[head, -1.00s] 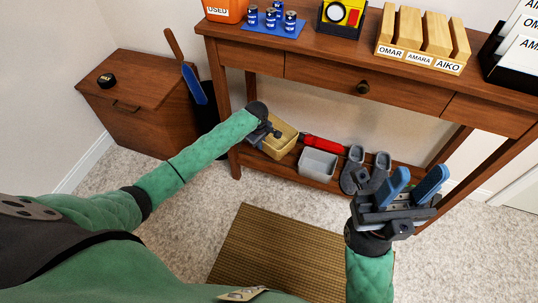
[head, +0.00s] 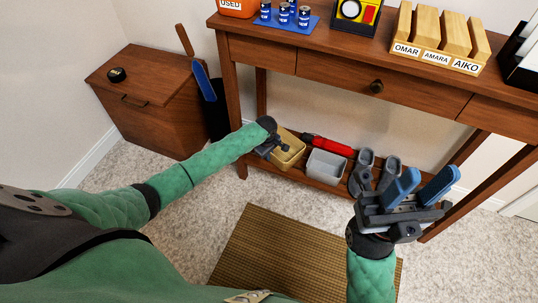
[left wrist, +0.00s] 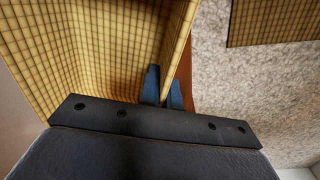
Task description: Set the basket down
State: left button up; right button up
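The basket (head: 291,152) is yellow and woven. In the head view it is at the left end of the hutch's lower shelf; I cannot tell whether its bottom touches the shelf. My left gripper (head: 280,147) is at its left rim. In the left wrist view, the blue fingers (left wrist: 164,92) are close together on either side of the basket's wall (left wrist: 110,40), one inside and one outside. The inside I can see looks empty. My right gripper (head: 420,188) is open and empty, in front of the shelf's right part.
On the lower shelf (head: 262,163), right of the basket, are a grey bin (head: 326,168), a red flashlight-like object (head: 330,146) behind, and grey boots (head: 375,172). A wooden cabinet (head: 150,100) stands left. A brown mat (head: 285,250) lies on the carpet.

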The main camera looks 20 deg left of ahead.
pick_arm(q)
jog(key=o, duration=0.4)
jog(key=shift+o, duration=0.2)
